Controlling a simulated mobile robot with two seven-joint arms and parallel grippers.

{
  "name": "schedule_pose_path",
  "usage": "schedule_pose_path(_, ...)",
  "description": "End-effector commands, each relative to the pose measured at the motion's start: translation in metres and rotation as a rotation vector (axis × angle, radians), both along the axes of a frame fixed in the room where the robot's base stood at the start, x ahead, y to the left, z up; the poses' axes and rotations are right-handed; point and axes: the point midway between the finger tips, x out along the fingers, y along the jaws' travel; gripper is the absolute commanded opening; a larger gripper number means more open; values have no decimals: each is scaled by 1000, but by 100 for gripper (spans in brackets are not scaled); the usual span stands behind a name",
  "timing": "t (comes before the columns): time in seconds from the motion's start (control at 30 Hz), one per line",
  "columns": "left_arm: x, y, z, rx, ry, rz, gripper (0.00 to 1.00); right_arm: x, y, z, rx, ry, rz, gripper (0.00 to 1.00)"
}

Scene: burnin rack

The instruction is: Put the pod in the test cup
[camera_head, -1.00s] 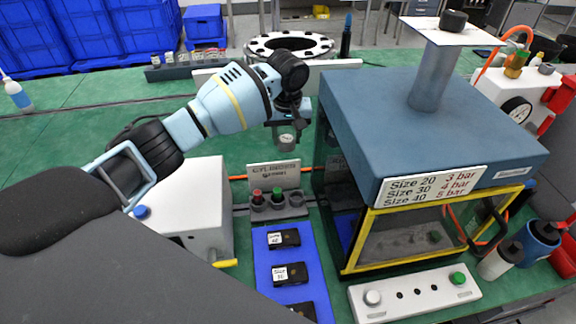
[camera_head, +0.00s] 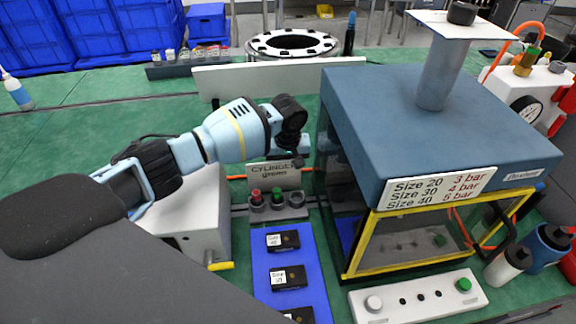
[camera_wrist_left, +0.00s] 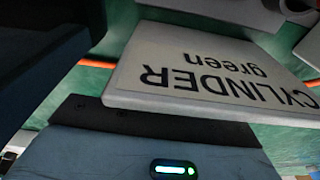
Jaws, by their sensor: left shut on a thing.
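My left gripper (camera_head: 298,160) is low behind the "CYLINDER green" sign (camera_head: 275,177), mostly hidden by my own wrist. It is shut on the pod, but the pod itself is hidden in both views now. In the left wrist view the sign (camera_wrist_left: 215,70) appears upside down, close beyond the dark edge of my gripper (camera_wrist_left: 150,122). I cannot make out the test cup in either view. My right gripper is not in view.
A grey block (camera_head: 282,211) with red and green knobs stands before the sign. A blue mat (camera_head: 262,262) holds several black labelled blocks. A blue-roofed chamber (camera_head: 425,120) with a yellow-framed front stands right of my gripper. A white box (camera_head: 200,215) stands left.

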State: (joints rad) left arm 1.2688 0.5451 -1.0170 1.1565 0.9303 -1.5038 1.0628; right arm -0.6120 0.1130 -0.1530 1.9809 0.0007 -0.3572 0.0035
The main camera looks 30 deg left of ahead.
Motion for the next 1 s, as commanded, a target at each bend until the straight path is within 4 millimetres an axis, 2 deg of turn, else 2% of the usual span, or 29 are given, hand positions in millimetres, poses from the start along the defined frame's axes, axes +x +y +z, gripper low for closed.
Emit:
schedule_pose_path(0.4, 0, 0, -3, -1, -2, 1, 20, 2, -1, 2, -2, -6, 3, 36)
schedule_pose_path(0.43, 1, 0, -3, -1, -3, 1, 44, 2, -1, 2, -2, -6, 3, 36)
schedule_pose_path(0.57, 1, 0, -3, -1, -3, 1, 61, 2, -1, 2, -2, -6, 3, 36)
schedule_pose_path(0.87, 1, 0, -2, -1, -3, 0, 63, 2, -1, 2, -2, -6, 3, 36)
schedule_pose_path(1.0, 0, -1, 8, -1, -3, 0, 63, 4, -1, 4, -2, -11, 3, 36)
